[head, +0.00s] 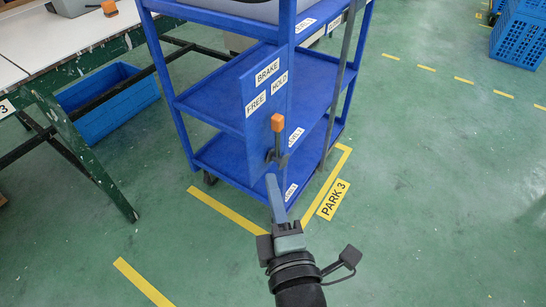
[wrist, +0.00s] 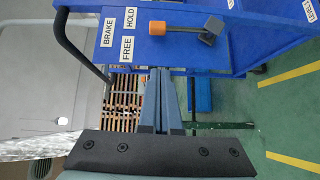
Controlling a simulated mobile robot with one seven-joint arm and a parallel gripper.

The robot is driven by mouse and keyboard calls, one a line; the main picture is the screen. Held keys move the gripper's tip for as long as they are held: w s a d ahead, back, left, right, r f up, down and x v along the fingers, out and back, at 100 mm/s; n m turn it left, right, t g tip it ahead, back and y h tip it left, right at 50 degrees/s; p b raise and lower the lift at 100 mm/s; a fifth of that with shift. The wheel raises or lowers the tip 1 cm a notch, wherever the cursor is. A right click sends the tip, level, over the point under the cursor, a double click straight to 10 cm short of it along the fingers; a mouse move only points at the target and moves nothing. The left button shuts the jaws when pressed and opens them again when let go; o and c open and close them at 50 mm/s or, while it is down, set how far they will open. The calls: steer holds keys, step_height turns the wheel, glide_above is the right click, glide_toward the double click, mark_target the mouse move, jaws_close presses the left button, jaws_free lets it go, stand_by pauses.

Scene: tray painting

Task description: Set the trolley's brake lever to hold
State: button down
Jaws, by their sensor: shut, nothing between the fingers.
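The blue trolley (head: 225,88) stands at the middle of the head view with a brake panel (head: 254,128) on its near side. The brake lever has an orange knob (head: 277,122), with FREE (head: 256,103) and HOLD (head: 280,84) labels above it. It points up, closer to the HOLD side than to FREE. The knob also shows in the wrist view (wrist: 157,27), nearer the HOLD label (wrist: 130,18). My gripper (head: 271,178) is shut and empty, just below the lever's base in the head view. In the wrist view its fingertips (wrist: 168,72) lie apart from the lever.
A yellow floor outline (head: 228,211) and a PARK 3 label (head: 333,199) lie by the trolley's foot. A green-framed table (head: 80,58) with a blue crate (head: 105,100) under it stands at the left. Open green floor lies at the right.

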mark_target(278, 138)
steer(key=shift+s+a+f+n+t+b, duration=0.15)
steer(key=shift+s+n+t+b, duration=0.15)
steer(key=shift+s+b, duration=0.35)
steer(key=shift+w, duration=0.15)
steer(key=w, duration=0.3)
steer(key=w+a+p, duration=0.1)
steer(key=w, duration=0.6)
steer(key=shift+a+r+p, duration=0.2)
steer(key=shift+r+p, duration=0.05)
steer(key=shift+p, duration=0.05)
steer(key=shift+w+d+f+b, duration=0.15)
steer(key=shift+w+d+b, duration=0.2)
steer(key=shift+w+d, duration=0.8)
steer(key=shift+w, duration=0.35)
